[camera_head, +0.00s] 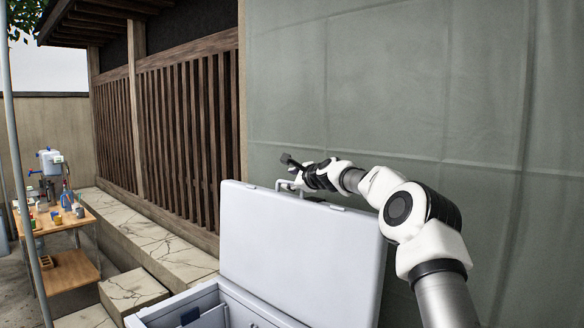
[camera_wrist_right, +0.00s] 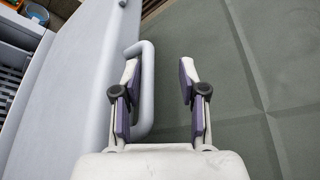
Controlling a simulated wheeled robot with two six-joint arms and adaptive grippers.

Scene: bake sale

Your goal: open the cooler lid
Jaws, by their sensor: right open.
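The cooler (camera_head: 258,313) is at the bottom of the head view, pale grey, with its inside partly showing. Its lid (camera_head: 300,250) stands raised, close to upright. The lid handle (camera_wrist_right: 148,90) is a grey loop on the lid's edge. My right gripper (camera_head: 288,170) is at the top edge of the lid, beside the handle. In the wrist view my right gripper (camera_wrist_right: 159,75) is open, with the handle bar close to its left finger. Whether they touch I cannot tell. The lid (camera_wrist_right: 75,80) fills the left of that view. My left gripper is out of view.
A wooden table (camera_head: 83,218) with bottles and small items stands at the far left, near a grey pole (camera_head: 22,190). A stone ledge (camera_head: 165,240) runs below a slatted wall. A grey-green wall (camera_head: 400,90) rises close behind the lid and arm.

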